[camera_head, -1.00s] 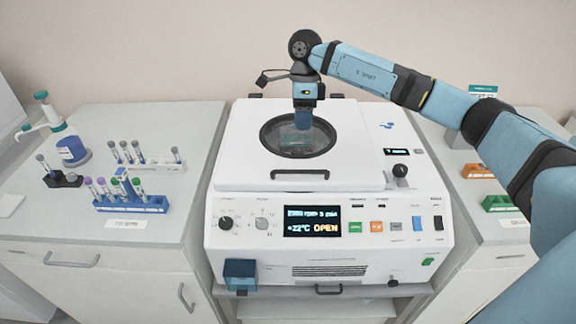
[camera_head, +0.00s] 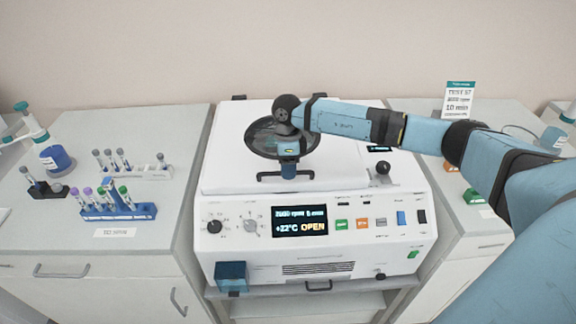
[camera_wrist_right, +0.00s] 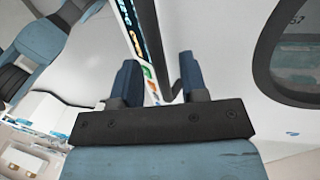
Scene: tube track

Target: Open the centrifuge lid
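The centrifuge (camera_head: 310,240) is a white machine with a front panel. Its white lid (camera_head: 222,165) lies flat on top, with a round dark-rimmed window and a dark bar handle (camera_head: 270,177) at its front edge. My right gripper (camera_head: 289,172) points down at the handle, its blue fingers in front of the bar's middle. In the right wrist view the two fingers (camera_wrist_right: 159,70) are apart, with the dark handle (camera_wrist_right: 155,45) showing in the gap between them. Whether they touch it I cannot tell. My right arm partly covers the window. My left gripper is not in view.
The centrifuge display (camera_head: 300,221) reads OPEN. A small blue box (camera_head: 231,275) sits at the lower front left. Tube racks (camera_head: 117,212) stand on the left counter. A sign (camera_head: 459,100) stands on the right counter, with green and orange blocks partly behind my arm.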

